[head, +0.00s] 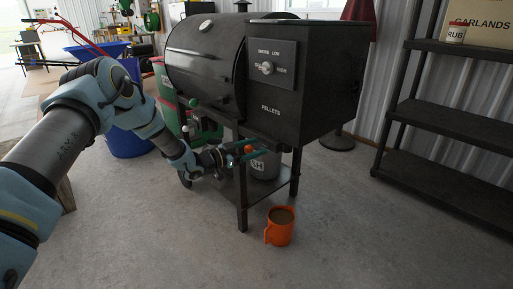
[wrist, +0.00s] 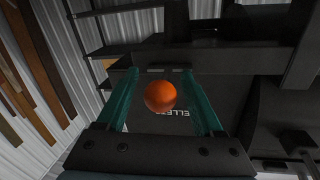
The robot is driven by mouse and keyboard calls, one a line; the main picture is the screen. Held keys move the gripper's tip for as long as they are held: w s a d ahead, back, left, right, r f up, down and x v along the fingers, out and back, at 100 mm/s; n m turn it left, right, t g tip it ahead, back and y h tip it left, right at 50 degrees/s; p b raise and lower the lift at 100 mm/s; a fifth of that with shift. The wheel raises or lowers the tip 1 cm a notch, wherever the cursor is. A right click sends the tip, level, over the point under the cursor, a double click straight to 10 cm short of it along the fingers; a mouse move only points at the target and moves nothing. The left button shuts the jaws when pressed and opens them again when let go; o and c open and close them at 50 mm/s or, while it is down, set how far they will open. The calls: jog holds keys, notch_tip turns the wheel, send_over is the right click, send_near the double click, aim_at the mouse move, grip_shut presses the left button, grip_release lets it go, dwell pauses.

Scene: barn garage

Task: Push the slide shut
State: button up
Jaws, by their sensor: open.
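An orange ball knob (head: 248,149) shows under the lower front edge of the black pellet hopper (head: 310,95). I take it to be the slide's knob; the slide itself is mostly hidden, and I cannot tell how far out it stands. My gripper (head: 256,154) is open at the knob, its green fingers pointing right. In the wrist view the orange knob (wrist: 160,96) sits between the two green fingers of my gripper (wrist: 159,74), with visible gaps on both sides. A dark edge of the hopper (wrist: 225,58) lies beyond the fingertips.
An orange mug (head: 280,226) of brown drink stands on the floor by the grill's front leg. A grey bucket (head: 264,165) is under the hopper. A black shelf (head: 445,125) stands right. Blue tubs (head: 127,142) are left.

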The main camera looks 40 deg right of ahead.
jog(key=v, duration=1)
jog(key=shift+a, duration=0.1)
